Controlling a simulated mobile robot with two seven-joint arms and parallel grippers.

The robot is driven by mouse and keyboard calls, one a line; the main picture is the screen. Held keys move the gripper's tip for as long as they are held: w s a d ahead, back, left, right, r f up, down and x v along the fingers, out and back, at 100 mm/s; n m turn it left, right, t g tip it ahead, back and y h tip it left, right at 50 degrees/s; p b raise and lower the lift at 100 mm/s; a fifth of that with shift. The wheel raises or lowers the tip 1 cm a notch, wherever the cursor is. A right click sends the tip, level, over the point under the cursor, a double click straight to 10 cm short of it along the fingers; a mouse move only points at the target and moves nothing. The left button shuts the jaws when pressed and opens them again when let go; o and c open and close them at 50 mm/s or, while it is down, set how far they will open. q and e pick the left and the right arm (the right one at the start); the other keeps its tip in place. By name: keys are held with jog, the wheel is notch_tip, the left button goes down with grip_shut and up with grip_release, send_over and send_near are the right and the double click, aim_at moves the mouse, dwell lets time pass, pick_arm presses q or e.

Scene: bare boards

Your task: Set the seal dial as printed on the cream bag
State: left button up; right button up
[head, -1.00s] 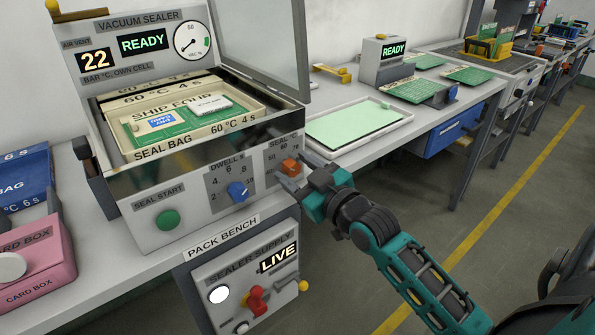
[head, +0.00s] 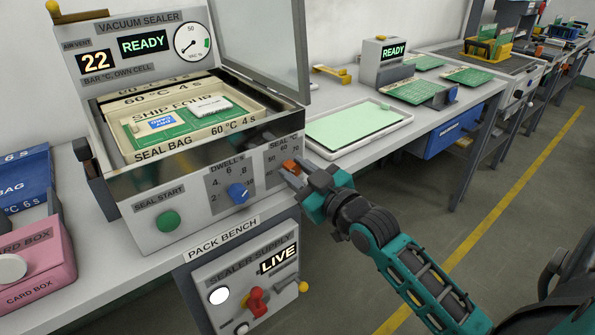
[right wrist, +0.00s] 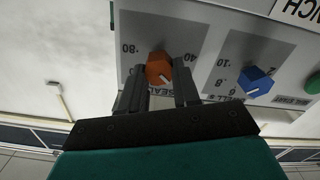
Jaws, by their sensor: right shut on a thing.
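The vacuum sealer (head: 190,190) has an orange seal °C dial (head: 290,167) at the right of its front panel. My right gripper (head: 287,171) is shut on this dial, one finger on each side. In the right wrist view the orange dial (right wrist: 160,67) sits between the fingertips, with 40 and 80 readable on its scale; its exact setting is hard to read. The cream bag (head: 183,151) lies in the open sealer and is printed "SEAL BAG 60 °C 4 s". A green board is inside it. My left gripper is not in view.
The blue dwell dial (head: 237,193) and green seal start button (head: 168,221) are left of the seal dial. The sealer's display (head: 143,43) reads READY. A supply box (head: 250,285) below shows LIVE. A pink card box (head: 35,255) stands at the left.

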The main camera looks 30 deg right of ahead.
jog(key=shift+r+m+p, duration=0.25)
jog(key=shift+m+p, duration=1.05)
jog(key=shift+p, duration=0.45)
jog(key=shift+d+m+p, duration=0.1)
jog(key=shift+m+p, duration=1.15)
jog(key=shift+m, duration=0.05)
jog(key=m+p, duration=0.2)
jog(key=m, duration=0.1)
jog(key=shift+d+f, duration=0.1)
jog(key=shift+f, duration=0.1)
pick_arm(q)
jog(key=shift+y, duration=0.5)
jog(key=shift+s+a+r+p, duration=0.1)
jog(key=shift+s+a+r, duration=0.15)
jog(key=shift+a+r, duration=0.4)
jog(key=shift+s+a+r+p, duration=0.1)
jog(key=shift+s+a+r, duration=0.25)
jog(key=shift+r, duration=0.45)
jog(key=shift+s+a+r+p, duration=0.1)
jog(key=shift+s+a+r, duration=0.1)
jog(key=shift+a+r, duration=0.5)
pick_arm(e)
jog(key=shift+m, duration=0.7)
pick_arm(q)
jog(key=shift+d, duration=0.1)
pick_arm(e)
jog(key=shift+f, duration=0.1)
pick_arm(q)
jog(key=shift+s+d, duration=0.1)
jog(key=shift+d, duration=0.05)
